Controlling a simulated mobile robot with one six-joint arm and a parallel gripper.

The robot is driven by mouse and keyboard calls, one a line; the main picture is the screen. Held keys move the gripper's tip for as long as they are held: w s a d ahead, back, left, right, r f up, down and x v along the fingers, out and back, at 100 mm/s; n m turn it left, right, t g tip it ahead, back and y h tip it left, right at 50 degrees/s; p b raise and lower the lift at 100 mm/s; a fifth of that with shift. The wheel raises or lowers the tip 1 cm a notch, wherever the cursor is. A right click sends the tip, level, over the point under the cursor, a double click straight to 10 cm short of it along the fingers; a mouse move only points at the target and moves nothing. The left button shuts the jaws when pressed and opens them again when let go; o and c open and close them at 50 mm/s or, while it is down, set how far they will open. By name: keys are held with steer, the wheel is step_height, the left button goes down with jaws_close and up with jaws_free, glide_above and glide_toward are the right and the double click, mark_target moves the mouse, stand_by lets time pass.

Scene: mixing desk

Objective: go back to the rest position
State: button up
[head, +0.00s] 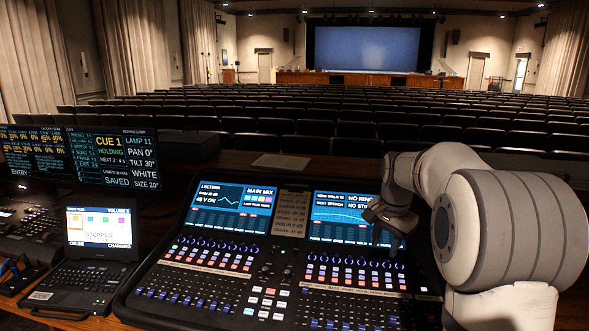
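My gripper (385,232) is at the end of my white and grey arm, on the right of the head view. It hangs over the right screen (340,217) of the mixing desk (262,318) and covers part of it. I cannot tell whether its dark fingers are open or shut, or whether they touch the desk. Nothing can be seen held in it. The arm is bent, with its large links filling the lower right and hiding the right end of the desk.
A laptop (100,228) stands open left of the mixing desk. A wide lighting display (80,155) stands behind it, with a smaller console (30,225) at the far left. Rows of dark seats (270,127) and a stage screen (366,48) lie beyond.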

steer(key=s+a+f+n, duration=0.1)
steer(key=s+a+n, duration=0.1)
steer(key=s, duration=0.8)
steer(key=s+a+f+n, duration=0.1)
steer(key=s+a+n, duration=0.2)
steer(key=s, duration=0.6)
steer(key=s+a+f+n, duration=0.1)
steer(key=s+n, duration=0.3)
steer(key=s, duration=0.6)
steer(key=shift+s+a+f+n+t, duration=0.3)
steer(key=shift+s+a+t, duration=0.1)
steer(key=shift+a, duration=0.45)
